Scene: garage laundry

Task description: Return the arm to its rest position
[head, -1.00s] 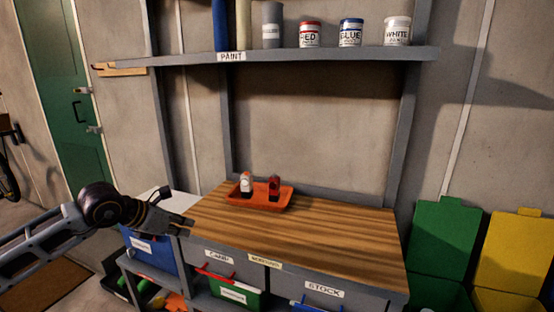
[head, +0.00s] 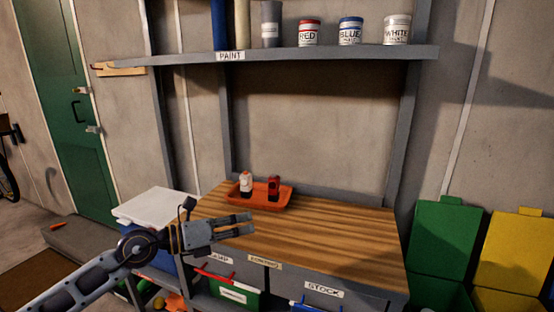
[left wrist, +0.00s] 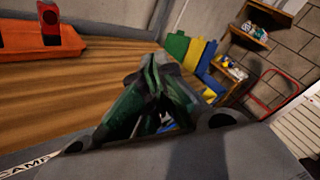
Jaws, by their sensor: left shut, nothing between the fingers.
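My left gripper (head: 250,224) reaches in from the left in the head view, over the front left part of the wooden workbench (head: 340,235). Its fingers point right. In the left wrist view its fingers (left wrist: 152,62) come together at the tips and hold nothing. The orange tray (head: 273,205) lies behind the gripper on the bench, apart from it. A white-topped bottle (head: 246,184) and a red bottle (head: 273,188) stand in the tray. My right gripper does not show.
Labelled drawers and bins line the bench front, among them a green bin (head: 238,293). A white-lidded blue box (head: 155,205) stands left. The paint shelf (head: 290,56) holds several cans above. Green (head: 445,240) and yellow (head: 515,250) bins stand right. The bench's right side is clear.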

